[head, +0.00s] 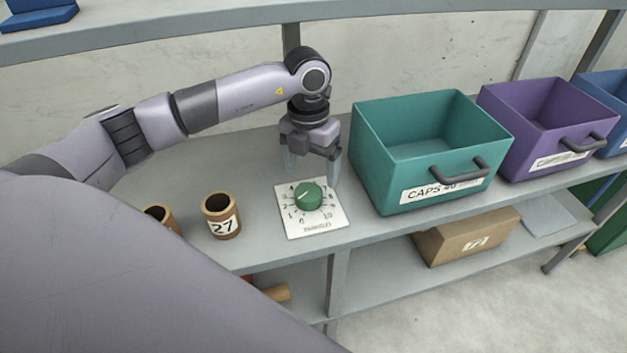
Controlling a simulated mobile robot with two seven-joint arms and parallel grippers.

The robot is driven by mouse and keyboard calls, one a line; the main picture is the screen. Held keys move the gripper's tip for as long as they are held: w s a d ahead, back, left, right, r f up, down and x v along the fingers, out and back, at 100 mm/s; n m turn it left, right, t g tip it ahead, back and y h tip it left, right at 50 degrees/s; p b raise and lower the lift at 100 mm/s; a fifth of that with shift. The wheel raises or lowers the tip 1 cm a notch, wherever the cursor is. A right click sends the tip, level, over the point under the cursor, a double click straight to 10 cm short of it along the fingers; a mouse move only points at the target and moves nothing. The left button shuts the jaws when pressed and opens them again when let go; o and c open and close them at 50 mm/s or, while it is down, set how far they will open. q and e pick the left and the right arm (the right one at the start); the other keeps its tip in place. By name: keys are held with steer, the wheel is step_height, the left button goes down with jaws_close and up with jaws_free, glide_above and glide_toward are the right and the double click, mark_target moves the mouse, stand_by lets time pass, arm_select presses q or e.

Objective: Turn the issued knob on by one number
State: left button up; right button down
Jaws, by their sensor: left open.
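A green round knob (308,196) sits on a white square dial plate (315,225) with numbers printed around it, on the grey shelf. A pale pointer mark shows on the knob's top; the exact number it faces is too small to tell. My left gripper (312,165) points down just behind and above the knob. Its fingers are spread apart and hold nothing. They appear to stand behind the knob, near the plate's far edge; I cannot tell whether they touch anything. My right gripper is not in view.
A brown cup marked 27 (221,217) stands left of the plate, with another cup (161,217) partly hidden by my arm. A teal bin (390,185) stands close on the right, then a purple bin (520,165). A cardboard box (465,237) lies on the lower shelf.

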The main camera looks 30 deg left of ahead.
mark_target(309, 191)
arm_select(q)
steer(key=shift+w+a, duration=0.2)
steer(key=shift+a, duration=0.25)
step_height(309, 191, down, 7)
steer(key=shift+r+p, duration=0.15)
steer(key=shift+p, duration=0.15)
steer(key=shift+c, duration=0.3)
steer(key=c, duration=1)
